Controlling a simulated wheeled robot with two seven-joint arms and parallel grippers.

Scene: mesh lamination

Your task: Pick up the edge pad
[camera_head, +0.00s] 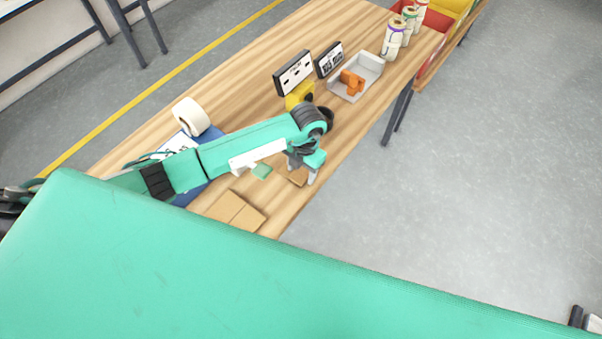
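My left gripper (304,172) points down over the wooden table (345,125) near its right edge. Its two light fingers look apart. A small tan piece (298,176) shows at the fingers; I cannot tell whether they touch it. A small pale green pad (262,170) lies left of the gripper, just below my forearm. Tan flat pieces (236,211) lie side by side nearer the front. I cannot tell for sure which of these is the edge pad. A dark and white part at the lower right corner may be my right gripper; its fingers are not clear.
A white tape roll (190,116) and blue mat (207,134) lie left, partly behind my arm. Two black-framed signs (294,73), a yellow object (299,95) and a grey tray (374,70) with an orange tool (352,82) stand farther back. Rolls (393,38) and red bin (433,22) are beyond.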

